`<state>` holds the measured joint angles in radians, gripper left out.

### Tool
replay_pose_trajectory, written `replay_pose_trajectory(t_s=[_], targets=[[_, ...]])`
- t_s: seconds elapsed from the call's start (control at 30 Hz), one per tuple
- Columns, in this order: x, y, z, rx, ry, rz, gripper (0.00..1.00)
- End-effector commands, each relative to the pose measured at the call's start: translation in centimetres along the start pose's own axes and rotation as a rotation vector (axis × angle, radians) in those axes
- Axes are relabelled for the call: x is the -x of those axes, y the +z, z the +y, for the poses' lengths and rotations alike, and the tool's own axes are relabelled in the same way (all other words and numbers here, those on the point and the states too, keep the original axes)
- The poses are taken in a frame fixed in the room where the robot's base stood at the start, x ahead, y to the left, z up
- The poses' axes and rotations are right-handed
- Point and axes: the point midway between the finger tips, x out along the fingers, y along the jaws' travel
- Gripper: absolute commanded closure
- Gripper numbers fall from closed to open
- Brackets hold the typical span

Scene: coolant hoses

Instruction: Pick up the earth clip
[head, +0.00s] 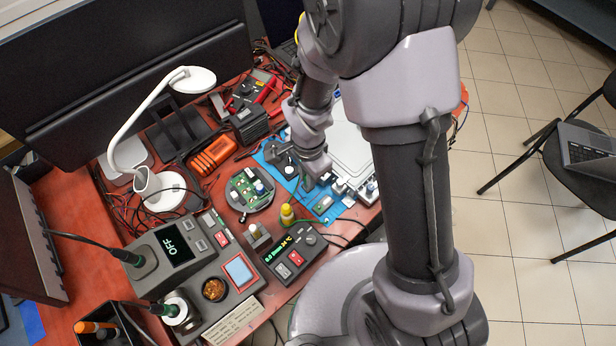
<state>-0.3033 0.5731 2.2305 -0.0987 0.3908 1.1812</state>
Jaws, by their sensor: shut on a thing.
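My gripper (309,184) is low over the blue mat (268,158), at the right part of the workbench. Its jaws are small here and partly hidden by my own wrist. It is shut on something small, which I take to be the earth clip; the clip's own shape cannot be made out. Small boards and parts lie on the mat just in front and to the right of the jaws, close to them.
A round holder with a green board (249,188) stands left of the mat. A small yellow-capped bottle (287,214) and a control box with a lit display (291,252) are nearer. A white lamp (150,130), orange device (212,155) and loose cables crowd the left and back.

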Motion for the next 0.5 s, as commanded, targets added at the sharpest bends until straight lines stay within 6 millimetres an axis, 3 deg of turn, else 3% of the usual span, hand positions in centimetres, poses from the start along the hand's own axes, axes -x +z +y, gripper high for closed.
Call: replay_pose_trajectory(t_s=[0.17,0.37,0.5], targets=[[0.6,0.0,0.0,0.000,-0.001,0.000,1.00],[3.7,0.0,-0.1,-0.001,-0.002,0.001,1.00],[4.0,-0.7,2.5,-0.003,0.002,-0.001,1.00]])
